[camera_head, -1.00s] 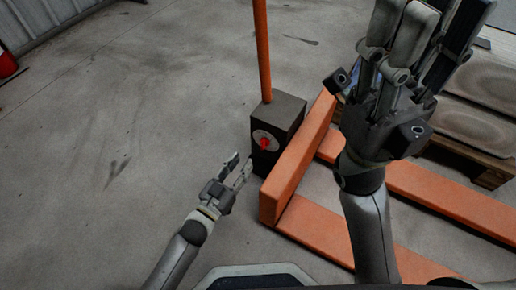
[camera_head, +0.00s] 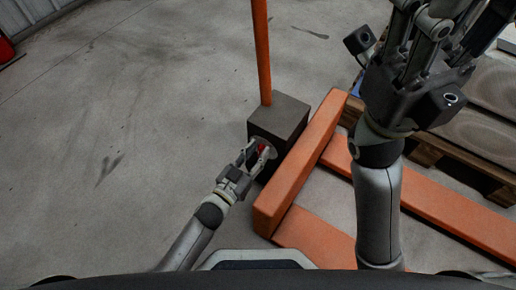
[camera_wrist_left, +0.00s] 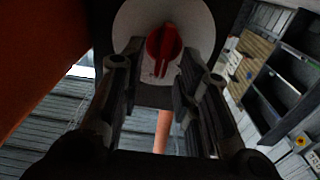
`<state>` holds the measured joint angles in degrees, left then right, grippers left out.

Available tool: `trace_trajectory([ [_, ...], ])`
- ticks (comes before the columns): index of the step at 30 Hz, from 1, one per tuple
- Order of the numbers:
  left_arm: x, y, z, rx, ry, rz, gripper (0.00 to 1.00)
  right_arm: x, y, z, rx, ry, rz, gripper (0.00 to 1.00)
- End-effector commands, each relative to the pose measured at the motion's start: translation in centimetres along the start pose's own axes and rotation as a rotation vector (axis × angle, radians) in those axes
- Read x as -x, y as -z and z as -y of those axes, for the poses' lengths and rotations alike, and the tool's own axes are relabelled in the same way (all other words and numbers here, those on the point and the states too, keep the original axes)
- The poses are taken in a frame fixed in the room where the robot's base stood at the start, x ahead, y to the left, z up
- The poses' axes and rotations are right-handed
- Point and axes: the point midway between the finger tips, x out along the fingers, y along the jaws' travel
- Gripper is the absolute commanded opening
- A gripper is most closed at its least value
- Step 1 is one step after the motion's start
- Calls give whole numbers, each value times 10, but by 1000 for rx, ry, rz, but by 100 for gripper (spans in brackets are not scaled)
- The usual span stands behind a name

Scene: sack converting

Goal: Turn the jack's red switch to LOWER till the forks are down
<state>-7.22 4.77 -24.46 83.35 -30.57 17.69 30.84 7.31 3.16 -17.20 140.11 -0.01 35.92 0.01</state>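The pallet jack has an orange frame (camera_head: 301,165), a dark box (camera_head: 277,119) and an orange handle pole (camera_head: 262,55). The red switch (camera_wrist_left: 164,50) sits on a pale round dial (camera_wrist_left: 128,25) on the box; in the head view the switch (camera_head: 262,148) is partly hidden by my gripper. My left gripper (camera_head: 258,152) is at the dial; in the left wrist view its fingers (camera_wrist_left: 155,85) are apart, with the switch just beyond and between their tips. I cannot tell whether they touch it. My right gripper (camera_head: 440,30) is raised over the jack; its fingertips are cut off by the frame's top edge.
A wooden pallet (camera_head: 460,160) with grey sacks (camera_head: 485,122) stands at the right by the orange forks (camera_head: 430,205). A red object (camera_head: 6,50) stands at the far left by the wall. The concrete floor on the left is clear.

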Motion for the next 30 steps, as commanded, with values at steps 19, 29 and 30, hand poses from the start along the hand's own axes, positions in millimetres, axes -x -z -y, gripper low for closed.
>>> trace_trajectory([
  [19,0,0,0,-2,0,-1,0,2,0,-1,-1,-8,4,40],
  [29,0,2,-2,-99,0,-1,0,0,0,0,-1,2,7,40],
  [30,0,2,-2,-124,1,-1,0,0,0,0,-1,2,8,40],
])
